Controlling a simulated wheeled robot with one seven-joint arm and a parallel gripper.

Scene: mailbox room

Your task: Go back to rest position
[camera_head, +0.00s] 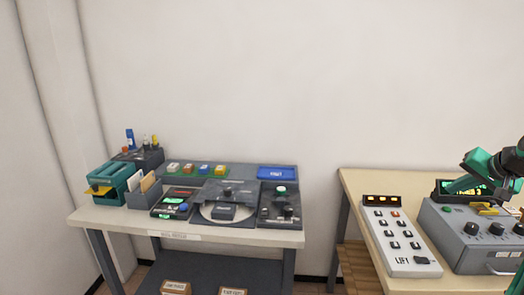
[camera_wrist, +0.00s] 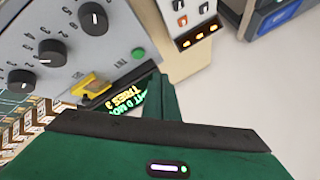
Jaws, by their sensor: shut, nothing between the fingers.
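My gripper (camera_wrist: 160,92) is green and shows from the bottom of the wrist view, its fingers together and empty. In the head view my gripper (camera_head: 462,187) is at the right edge, over the back of a grey control box (camera_head: 460,240). The wrist view also shows the grey box (camera_wrist: 60,50) with dark knobs, a green button and a yellow piece (camera_wrist: 92,84). The gripper covers part of a dark display (camera_wrist: 125,100) with green text. I cannot tell whether the fingers touch the box.
A LIFT button panel (camera_head: 398,240) stands left of the box on the wooden table (camera_head: 358,200). A separate table (camera_head: 110,217) at left holds a teal letter holder (camera_head: 115,180), several dark devices and a blue tray (camera_head: 276,172). A gap separates the tables. The wall behind is bare.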

